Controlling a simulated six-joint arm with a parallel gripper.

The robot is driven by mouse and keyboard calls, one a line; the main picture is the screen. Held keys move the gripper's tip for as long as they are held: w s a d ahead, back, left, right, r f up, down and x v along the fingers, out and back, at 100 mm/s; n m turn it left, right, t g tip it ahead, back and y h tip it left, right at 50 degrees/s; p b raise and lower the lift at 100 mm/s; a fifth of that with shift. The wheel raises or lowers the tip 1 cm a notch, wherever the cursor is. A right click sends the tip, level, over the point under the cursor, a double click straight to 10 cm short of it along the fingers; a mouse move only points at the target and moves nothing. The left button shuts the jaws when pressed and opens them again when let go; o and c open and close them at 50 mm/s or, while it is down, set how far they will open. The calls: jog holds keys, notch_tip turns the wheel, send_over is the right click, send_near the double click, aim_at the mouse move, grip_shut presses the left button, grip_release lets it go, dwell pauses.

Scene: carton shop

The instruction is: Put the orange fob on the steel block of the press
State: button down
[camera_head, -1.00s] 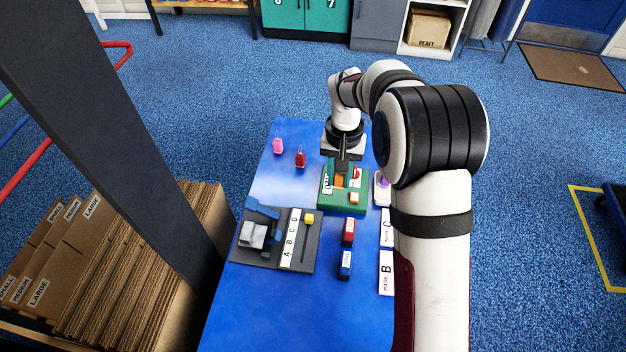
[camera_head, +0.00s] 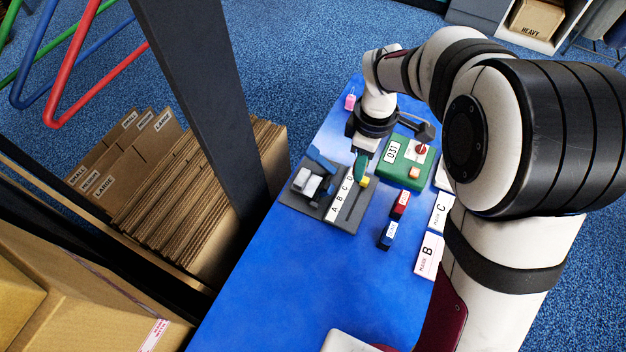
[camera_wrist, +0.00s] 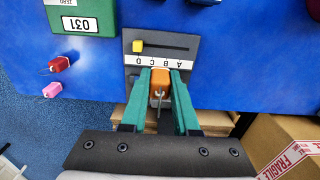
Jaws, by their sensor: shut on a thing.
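The orange fob (camera_wrist: 160,82) is between the green fingers of my gripper (camera_wrist: 158,92) in the wrist view, with a metal ring on its near side. In the head view the fob is hidden behind my gripper (camera_head: 361,168), which is above the far right part of the press, close to the yellow knob. The press (camera_head: 320,207) is a dark grey plate with a blue lever, a steel block (camera_head: 307,183) and a white strip lettered A to D. The steel block is left of my gripper in the head view and cannot be made out in the wrist view.
A green scale (camera_head: 398,173) reading 031 stands right of the press. A pink fob (camera_head: 350,101) and a red fob (camera_wrist: 59,64) lie apart. The near blue table is clear.

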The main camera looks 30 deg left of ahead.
send_over(314, 186)
jog(key=f, duration=0.5)
jog(key=shift+d+f, duration=0.25)
jog(key=shift+d, duration=0.05)
jog(key=shift+a+f, duration=0.15)
jog(key=shift+f, duration=0.95)
jog(key=shift+a+f, duration=0.15)
jog(key=shift+f, duration=0.95)
jog(key=c, duration=0.7)
grip_release()
jog(key=shift+f, duration=0.15)
jog(key=shift+o, duration=0.2)
